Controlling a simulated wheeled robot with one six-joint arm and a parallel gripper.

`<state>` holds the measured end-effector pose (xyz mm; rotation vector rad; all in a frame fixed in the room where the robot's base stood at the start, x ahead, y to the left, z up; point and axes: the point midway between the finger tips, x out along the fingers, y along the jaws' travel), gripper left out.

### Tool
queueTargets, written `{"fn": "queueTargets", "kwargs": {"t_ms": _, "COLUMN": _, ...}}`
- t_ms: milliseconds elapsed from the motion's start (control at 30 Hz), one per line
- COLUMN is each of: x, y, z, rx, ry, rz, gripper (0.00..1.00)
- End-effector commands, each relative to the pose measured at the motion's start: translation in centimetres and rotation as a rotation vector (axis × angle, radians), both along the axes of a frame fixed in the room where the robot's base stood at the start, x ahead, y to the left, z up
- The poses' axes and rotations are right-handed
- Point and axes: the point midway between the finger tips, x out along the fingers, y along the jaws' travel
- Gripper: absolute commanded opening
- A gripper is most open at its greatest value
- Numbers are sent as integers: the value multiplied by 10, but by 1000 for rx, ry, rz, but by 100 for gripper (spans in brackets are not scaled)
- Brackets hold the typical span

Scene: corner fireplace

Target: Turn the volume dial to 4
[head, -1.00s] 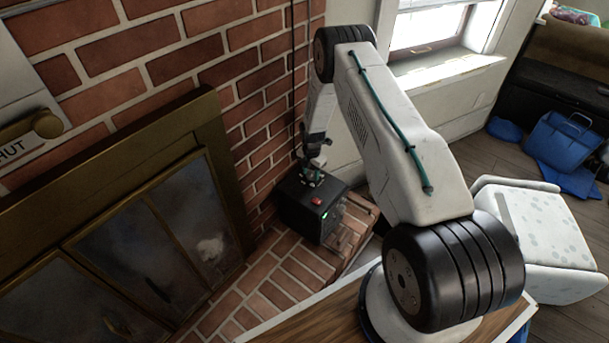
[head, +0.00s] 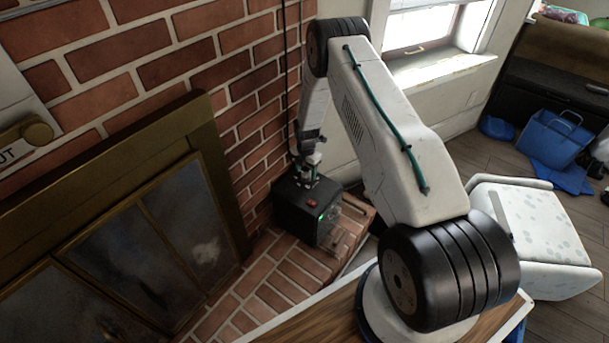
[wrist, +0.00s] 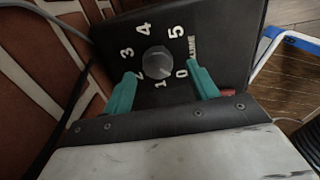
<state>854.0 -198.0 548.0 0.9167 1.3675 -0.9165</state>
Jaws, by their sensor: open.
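The volume dial (wrist: 158,62) is a dark round knob on the top face of a black box (head: 297,202). Numbers 0 to 5 ring the dial in the wrist view, with lettering beside the 5 that seems to end "UME". No clear pointer mark shows on the knob, so I cannot tell its setting. My gripper (wrist: 163,88) has two teal fingers spread apart, one on each lower side of the dial. The fingers look clear of the knob. In the head view my gripper (head: 312,170) is directly above the box, and the dial is hidden there.
A red button (head: 311,203) and a green light (head: 322,217) are on the box. The box stands on a brick hearth (head: 285,280) against a brick wall (head: 245,100). The brass-framed fireplace (head: 150,235) is at left. A white spotted seat (head: 540,235) is at right.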

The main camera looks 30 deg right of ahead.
Motion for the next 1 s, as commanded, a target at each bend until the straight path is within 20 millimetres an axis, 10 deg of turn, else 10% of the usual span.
{"fn": "queueTargets", "kwargs": {"t_ms": 400, "x": -4, "y": -9, "z": 57, "rx": -1, "ry": -1, "rz": -11, "gripper": 59}}
{"fn": "queueTargets", "kwargs": {"t_ms": 1000, "x": 0, "y": -2, "z": 37, "rx": 1, "ry": 4, "rz": -22, "gripper": 59}}
